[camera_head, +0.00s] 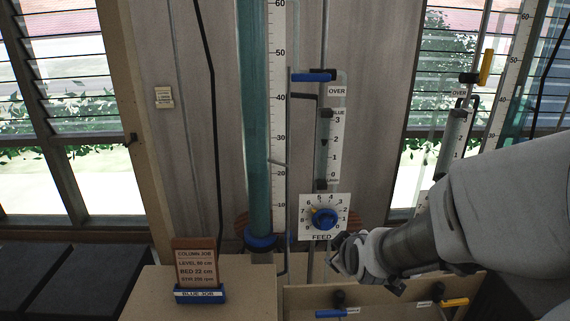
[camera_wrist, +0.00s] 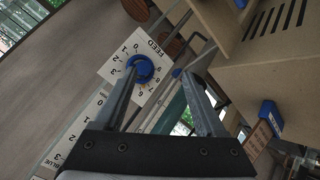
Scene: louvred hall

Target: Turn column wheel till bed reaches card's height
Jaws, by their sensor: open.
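The blue feed wheel (camera_head: 324,218) sits on a white dial plate (camera_head: 303,231) numbered and marked FEED. A small orange mark shows at its upper left. The wheel also shows in the wrist view (camera_wrist: 146,68). My gripper (camera_head: 338,253) is open and empty, just below and right of the dial; in the wrist view (camera_wrist: 165,74) its left finger overlaps the wheel's edge, contact unclear. The teal column (camera_head: 255,120) stands beside a centimetre scale (camera_head: 278,120). I cannot make out a bed top. The job card (camera_head: 196,264) reads level 60 cm, bed 22 cm.
A flow gauge (camera_head: 324,140) marked BLUE rises above the dial. A blue-handled valve (camera_head: 313,77) is near its top. Blue (camera_head: 330,313) and yellow (camera_head: 455,302) handles sit on the lower panel. Another column with a yellow handle (camera_head: 487,67) stands right.

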